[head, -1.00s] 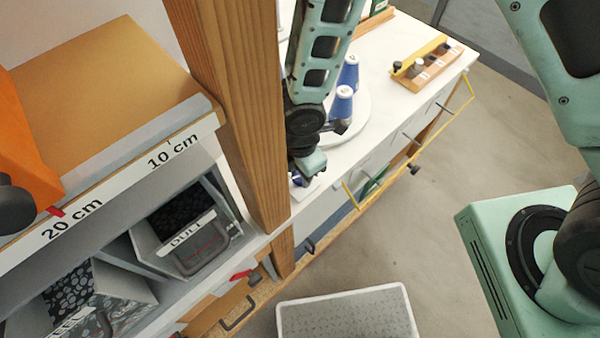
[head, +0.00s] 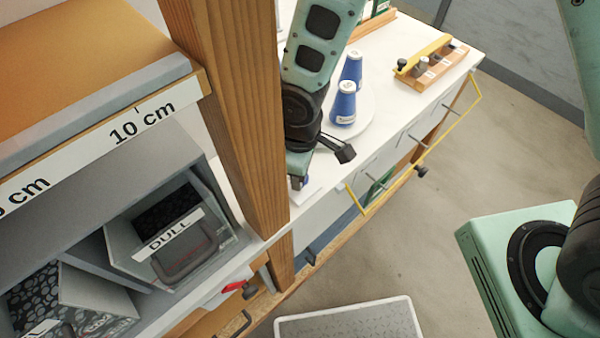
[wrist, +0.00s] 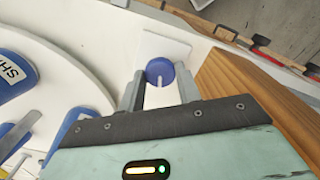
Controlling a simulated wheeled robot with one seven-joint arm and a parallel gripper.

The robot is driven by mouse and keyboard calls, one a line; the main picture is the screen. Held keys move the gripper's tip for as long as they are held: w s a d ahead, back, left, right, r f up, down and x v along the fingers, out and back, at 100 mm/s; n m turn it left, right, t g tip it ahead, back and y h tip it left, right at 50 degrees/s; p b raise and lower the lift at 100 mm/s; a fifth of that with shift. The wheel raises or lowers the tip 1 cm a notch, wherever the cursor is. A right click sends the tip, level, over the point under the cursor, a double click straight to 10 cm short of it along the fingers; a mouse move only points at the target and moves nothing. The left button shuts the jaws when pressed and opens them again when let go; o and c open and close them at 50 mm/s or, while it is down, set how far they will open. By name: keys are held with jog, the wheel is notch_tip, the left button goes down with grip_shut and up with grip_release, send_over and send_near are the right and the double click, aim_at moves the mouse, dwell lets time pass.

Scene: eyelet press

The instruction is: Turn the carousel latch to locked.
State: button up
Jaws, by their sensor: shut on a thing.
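The carousel latch is a round blue knob (wrist: 159,70) with a white line, on a white plate (wrist: 166,46) in the wrist view. The line runs from the knob's middle toward my palm. My gripper (wrist: 161,78) is shut on the knob, with one finger on each side. In the head view my gripper (head: 298,180) points down beside the wooden post, and the knob is mostly hidden there. The carousel (head: 366,118) is a white disc carrying blue cones (head: 343,103); its edge also shows at the left of the wrist view (wrist: 70,62).
A wooden post (head: 240,130) stands close to my gripper; its corner fills the right of the wrist view. A shelf with grey bins (head: 120,262) is at left. A wooden block with a yellow bar (head: 430,66) lies at the far counter end. A yellow frame (head: 425,150) juts out in front.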

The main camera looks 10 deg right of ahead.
jog(key=shift+m+b, duration=0.5)
jog(key=shift+m, duration=1)
jog(key=o, duration=1)
jog(key=shift+c, duration=0.2)
jog(key=shift+r, duration=0.15)
notch_tip(320, 180, up, 17)
jog(key=b, duration=0.1)
jog(key=shift+r, duration=0.1)
